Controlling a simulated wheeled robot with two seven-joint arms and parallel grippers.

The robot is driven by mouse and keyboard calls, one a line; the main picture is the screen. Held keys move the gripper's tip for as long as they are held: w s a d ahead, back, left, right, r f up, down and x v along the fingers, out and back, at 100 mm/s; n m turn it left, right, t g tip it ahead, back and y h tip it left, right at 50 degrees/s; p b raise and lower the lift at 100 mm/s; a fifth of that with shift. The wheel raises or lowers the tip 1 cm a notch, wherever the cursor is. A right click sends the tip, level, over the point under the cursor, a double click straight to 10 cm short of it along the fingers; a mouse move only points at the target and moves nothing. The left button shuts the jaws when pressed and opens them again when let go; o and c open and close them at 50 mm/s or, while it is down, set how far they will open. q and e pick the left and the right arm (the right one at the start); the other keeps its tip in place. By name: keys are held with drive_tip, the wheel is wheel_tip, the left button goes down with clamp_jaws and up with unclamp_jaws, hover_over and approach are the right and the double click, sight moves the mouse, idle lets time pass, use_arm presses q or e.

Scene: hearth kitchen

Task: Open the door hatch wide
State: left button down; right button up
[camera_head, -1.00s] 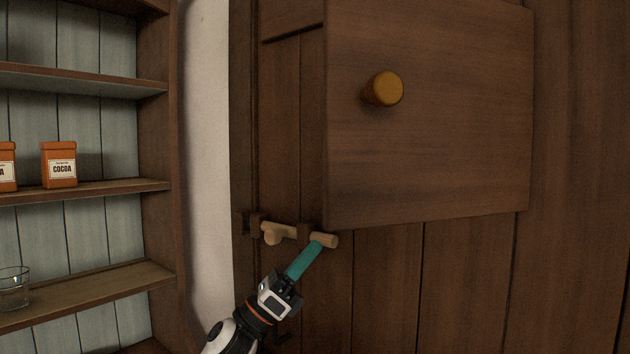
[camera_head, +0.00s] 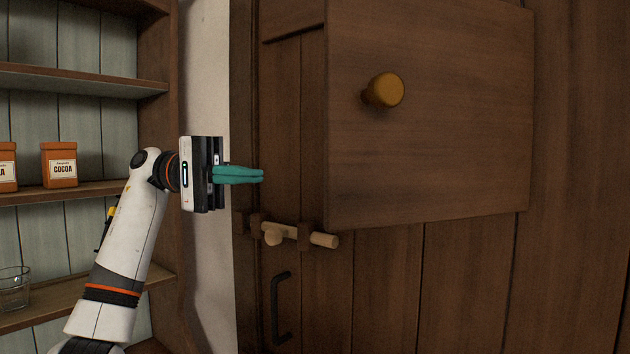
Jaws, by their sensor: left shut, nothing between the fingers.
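The door hatch (camera_head: 450,130) is a brown wooden panel in the upper part of the plank door (camera_head: 390,280). It has a round yellow-brown knob (camera_head: 384,90) near its left side. My right gripper is not in view.
A wooden bolt (camera_head: 300,236) sits on the door just below the hatch. A black handle (camera_head: 281,308) is under it.

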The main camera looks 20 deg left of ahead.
use_arm(q)
drive_tip(key=s+d+p, duration=0.3)
drive_tip(key=s+d, duration=0.1)
drive_tip(key=d, duration=0.8)
drive_tip(key=shift+s+p, duration=0.15)
drive_tip(key=shift+p, duration=0.15)
drive_tip(key=shift+d, duration=0.1)
